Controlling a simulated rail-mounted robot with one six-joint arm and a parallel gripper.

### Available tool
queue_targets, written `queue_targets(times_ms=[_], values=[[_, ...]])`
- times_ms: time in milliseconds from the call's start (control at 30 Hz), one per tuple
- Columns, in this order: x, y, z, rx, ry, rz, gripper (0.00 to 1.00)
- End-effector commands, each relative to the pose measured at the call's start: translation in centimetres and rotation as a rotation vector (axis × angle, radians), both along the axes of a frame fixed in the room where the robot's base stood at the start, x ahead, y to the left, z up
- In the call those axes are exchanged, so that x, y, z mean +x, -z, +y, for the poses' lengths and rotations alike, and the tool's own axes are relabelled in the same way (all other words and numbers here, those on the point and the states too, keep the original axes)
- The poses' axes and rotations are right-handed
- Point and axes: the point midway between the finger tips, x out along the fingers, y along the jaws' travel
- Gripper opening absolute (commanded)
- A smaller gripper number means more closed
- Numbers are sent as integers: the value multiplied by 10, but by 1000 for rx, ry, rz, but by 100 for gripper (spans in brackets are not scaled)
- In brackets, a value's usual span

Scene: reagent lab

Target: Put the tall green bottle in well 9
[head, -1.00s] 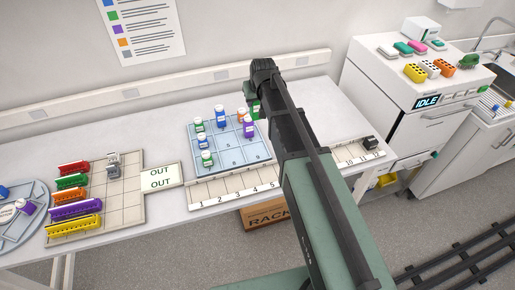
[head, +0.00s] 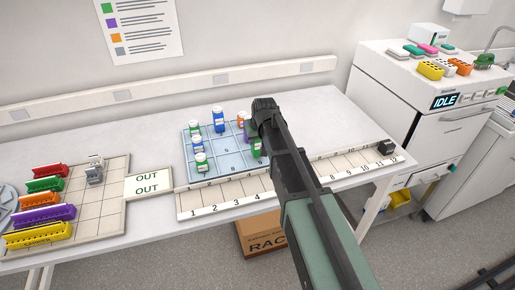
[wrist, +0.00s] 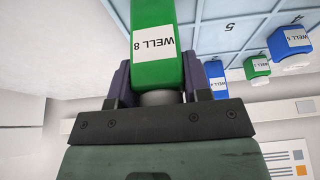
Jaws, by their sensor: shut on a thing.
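The tall green bottle (wrist: 157,45) is in my gripper (wrist: 158,82), with its white cap towards the jaws. Its label reads "WELL 8" and appears upside down in the wrist view. Cells 5 and 8 show in the head view. I cannot read a 9; the bottle and my arm cover that corner. I cannot tell whether the bottle touches the board.
A numbered strip (head: 222,197) runs along the front. The rack tray (head: 105,205) is left.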

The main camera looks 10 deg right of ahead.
Motion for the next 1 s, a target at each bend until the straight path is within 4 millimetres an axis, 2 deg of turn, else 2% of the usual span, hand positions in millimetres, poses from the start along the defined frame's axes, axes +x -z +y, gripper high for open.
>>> queue_targets(times_ms=[33,233,400,433,567,600,867,1000], values=[[0,17,0,0,0,0,21],[0,11,0,0,0,0,21],[0,16,0,0,0,0,21],[0,15,0,0,0,0,47],[0,14,0,0,0,0,67],[0,14,0,0,0,0,70],[0,12,0,0,0,0,70],[-4,-3,0,0,0,0,70]])
